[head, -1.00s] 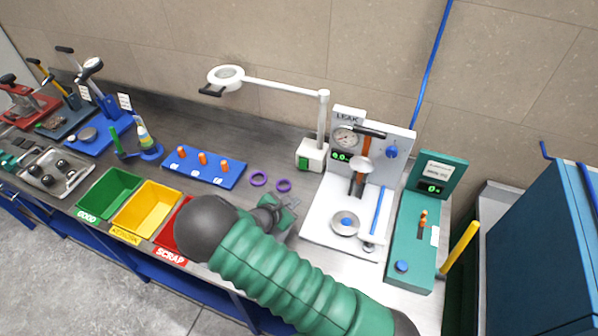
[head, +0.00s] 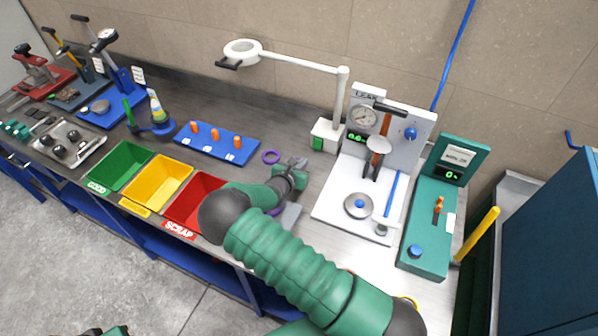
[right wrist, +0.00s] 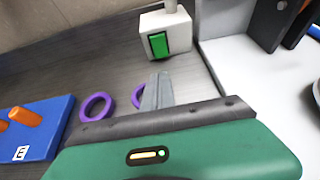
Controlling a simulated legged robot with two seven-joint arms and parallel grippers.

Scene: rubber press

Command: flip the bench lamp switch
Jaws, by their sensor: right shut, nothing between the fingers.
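The bench lamp has a white ring head (head: 242,51), a long white arm and a post on a white base block (head: 326,133). Its green rocker switch (head: 317,143) is on the front of the base and shows larger in the right wrist view (right wrist: 159,44). My right gripper (head: 299,164) is shut and empty, low over the bench in front of the base. In the right wrist view its grey fingers (right wrist: 158,84) point toward the switch, with a gap between. A green and dark part of my left arm shows at the bottom edge; its jaws cannot be made out.
Purple rings (head: 271,157) lie left of and under my right gripper. A blue peg board (head: 216,143) and coloured bins (head: 157,182) are to the left. The white leak tester (head: 335,199) stands close on the right.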

